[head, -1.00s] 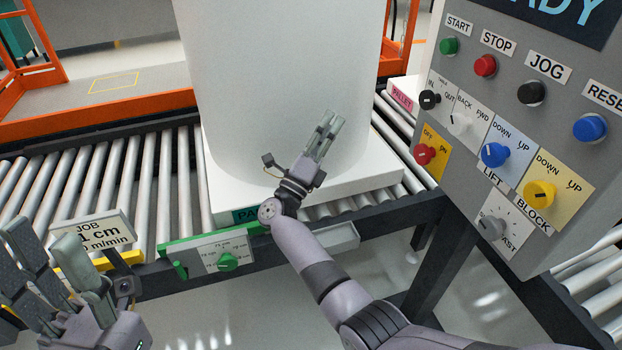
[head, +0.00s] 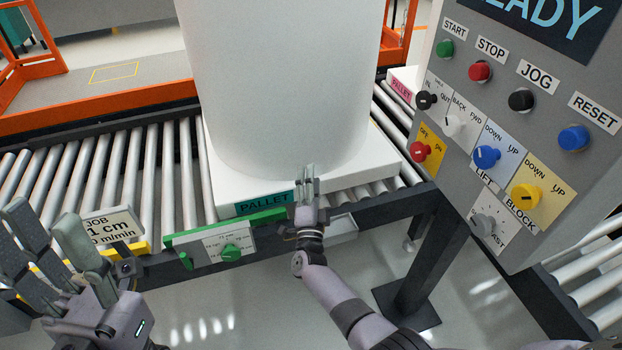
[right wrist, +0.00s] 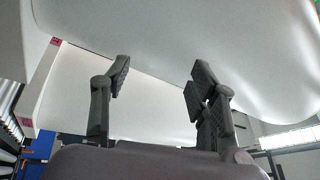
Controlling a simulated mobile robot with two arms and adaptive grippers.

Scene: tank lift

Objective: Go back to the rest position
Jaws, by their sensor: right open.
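My right gripper (head: 306,180) is in the lower middle of the head view, in front of the white tank and the near edge of the pallet. It is open and empty; in the right wrist view its two fingers (right wrist: 158,85) stand apart with the white tank (right wrist: 150,35) beyond them. My left gripper (head: 50,245) is at the lower left of the head view, its fingers pointing up and spread apart, with nothing between them. The large white tank (head: 285,90) stands upright on a white pallet (head: 232,190) with a green PALLET label.
The roller conveyor (head: 140,180) runs across behind my grippers. The control panel (head: 500,130) with buttons and knobs is at the right. An orange frame (head: 110,110) stands behind.

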